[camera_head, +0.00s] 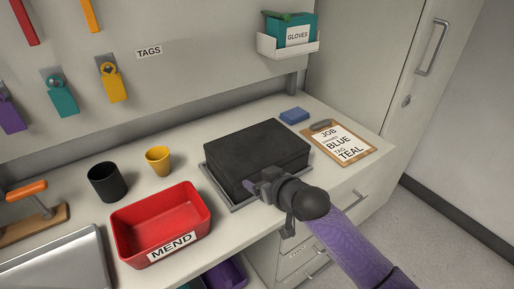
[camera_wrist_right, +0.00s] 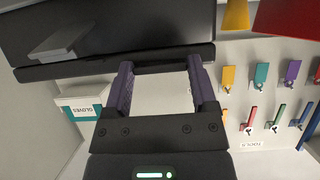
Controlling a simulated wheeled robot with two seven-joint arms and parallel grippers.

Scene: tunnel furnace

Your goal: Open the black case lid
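The black case (camera_head: 258,150) sits in a grey tray-like frame (camera_head: 215,185) on the white counter. Its lid looks shut in the head view. My right gripper (camera_head: 254,185) is at the case's near side, low by its front edge. In the right wrist view my right gripper (camera_wrist_right: 160,64) has its two purple fingers wide apart with nothing gripped between them. The black case (camera_wrist_right: 130,28) fills the upper left there, its long edge running by the fingertips. I cannot tell whether they touch it. My left gripper is not in view.
A red MEND bin (camera_head: 160,222), a black cup (camera_head: 104,182) and a yellow cup (camera_head: 158,160) stand left of the case. A clipboard (camera_head: 342,142) and a blue block (camera_head: 294,115) lie to its right. A gloves box (camera_head: 288,32) hangs on the wall.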

